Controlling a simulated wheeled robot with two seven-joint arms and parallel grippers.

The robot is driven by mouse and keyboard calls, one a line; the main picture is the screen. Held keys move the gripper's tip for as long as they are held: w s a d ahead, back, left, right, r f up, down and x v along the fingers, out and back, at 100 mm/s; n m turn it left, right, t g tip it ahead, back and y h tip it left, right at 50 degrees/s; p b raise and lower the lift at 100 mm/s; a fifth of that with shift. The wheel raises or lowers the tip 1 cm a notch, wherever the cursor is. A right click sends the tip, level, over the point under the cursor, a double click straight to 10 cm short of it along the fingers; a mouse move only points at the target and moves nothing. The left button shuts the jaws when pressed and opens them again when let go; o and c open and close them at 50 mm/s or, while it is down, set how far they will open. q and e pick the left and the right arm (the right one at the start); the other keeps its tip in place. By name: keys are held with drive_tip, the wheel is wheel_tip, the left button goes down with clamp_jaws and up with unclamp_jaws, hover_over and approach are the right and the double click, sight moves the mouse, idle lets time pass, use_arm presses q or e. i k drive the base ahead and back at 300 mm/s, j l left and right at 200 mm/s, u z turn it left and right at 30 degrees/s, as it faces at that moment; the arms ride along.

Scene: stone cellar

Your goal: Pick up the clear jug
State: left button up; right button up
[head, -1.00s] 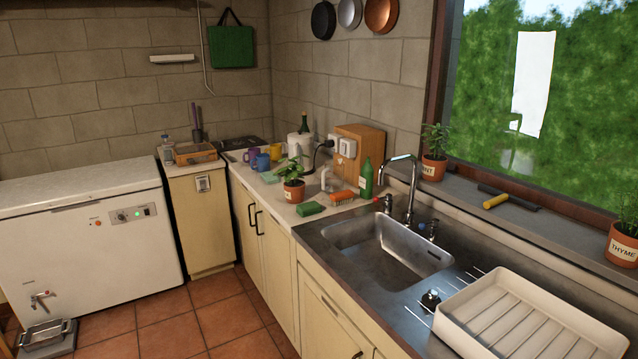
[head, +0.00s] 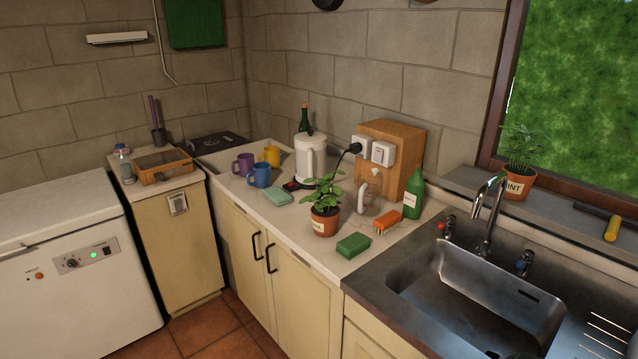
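The clear jug (head: 374,198) appears to stand on the counter in front of the wooden box. It is see-through and hard to outline; a pale handle (head: 362,197) shows at its left side. A potted plant (head: 324,220) stands close to its left and front. An orange brush (head: 387,222) lies just in front of it on the right. A green bottle (head: 413,194) stands to its right. Neither of my grippers is in view.
A green sponge (head: 353,245) lies near the counter's front edge. A white kettle (head: 310,160), mugs (head: 260,175) and a pale green block (head: 278,197) stand or lie to the left. The wooden box (head: 395,145) is behind; the steel sink (head: 490,290) is at right.

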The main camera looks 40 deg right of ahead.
sight(370, 187)
drive_tip(key=i+z, duration=0.45)
drive_tip(key=i+j+z, duration=0.25)
drive_tip(key=i+z, duration=0.2)
drive_tip(key=i+j+z, duration=0.3)
drive_tip(key=z, duration=0.2)
